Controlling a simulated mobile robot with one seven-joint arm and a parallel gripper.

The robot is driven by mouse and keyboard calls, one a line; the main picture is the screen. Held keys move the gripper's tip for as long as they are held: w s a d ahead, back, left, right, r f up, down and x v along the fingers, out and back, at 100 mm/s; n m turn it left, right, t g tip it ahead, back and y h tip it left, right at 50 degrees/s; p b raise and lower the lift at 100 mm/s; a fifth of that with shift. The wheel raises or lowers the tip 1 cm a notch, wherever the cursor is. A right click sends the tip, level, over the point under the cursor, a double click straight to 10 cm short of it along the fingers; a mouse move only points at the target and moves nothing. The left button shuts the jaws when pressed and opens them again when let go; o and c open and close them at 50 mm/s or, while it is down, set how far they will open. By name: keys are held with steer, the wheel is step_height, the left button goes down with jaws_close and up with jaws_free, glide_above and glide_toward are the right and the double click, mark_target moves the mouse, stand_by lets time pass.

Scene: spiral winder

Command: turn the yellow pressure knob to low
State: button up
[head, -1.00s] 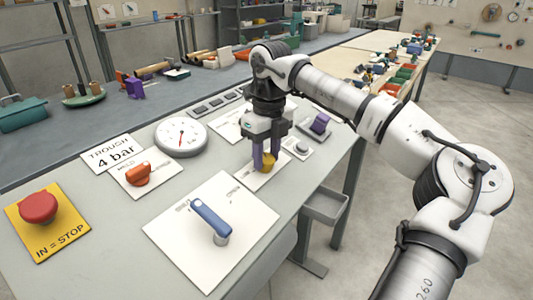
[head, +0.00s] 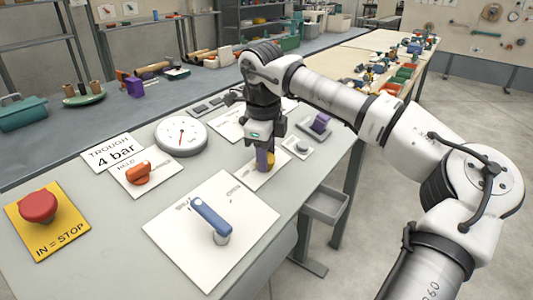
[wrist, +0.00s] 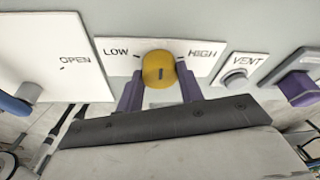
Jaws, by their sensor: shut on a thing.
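The yellow pressure knob (wrist: 158,66) sits on a white plate (wrist: 112,44) between the printed words LOW on the left and HIGH on the right. A short dark mark shows on the knob's face, near its middle. My gripper (wrist: 160,88) has its two purple fingers shut on the knob, one on each side. In the head view my gripper (head: 264,160) points down onto the plate, and its fingers hide much of the yellow knob (head: 271,160).
A VENT button (wrist: 236,77) and a purple switch (head: 320,122) are close on the right. A blue lever (head: 211,217) stands in front. A pressure gauge (head: 181,136), an orange knob (head: 138,173) and a red stop button (head: 39,207) are to the left.

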steer(key=n+t, duration=0.1)
steer(key=n, duration=0.2)
steer(key=shift+s+n+b, duration=0.1)
steer(key=shift+n+b, duration=0.2)
steer(key=shift+b, duration=0.05)
steer(key=n+t+b, duration=0.1)
steer(key=n, duration=0.2)
steer(key=shift+f, duration=0.1)
steer(key=n+t+b, duration=0.1)
steer(key=n, duration=0.3)
steer(key=shift+s+n, duration=0.15)
steer(key=shift+n, duration=0.15)
steer(key=shift+n+t+y+b, duration=0.35)
steer(key=shift+n+t+y, duration=0.15)
steer(key=shift+n, duration=0.8)
steer(key=o, duration=1)
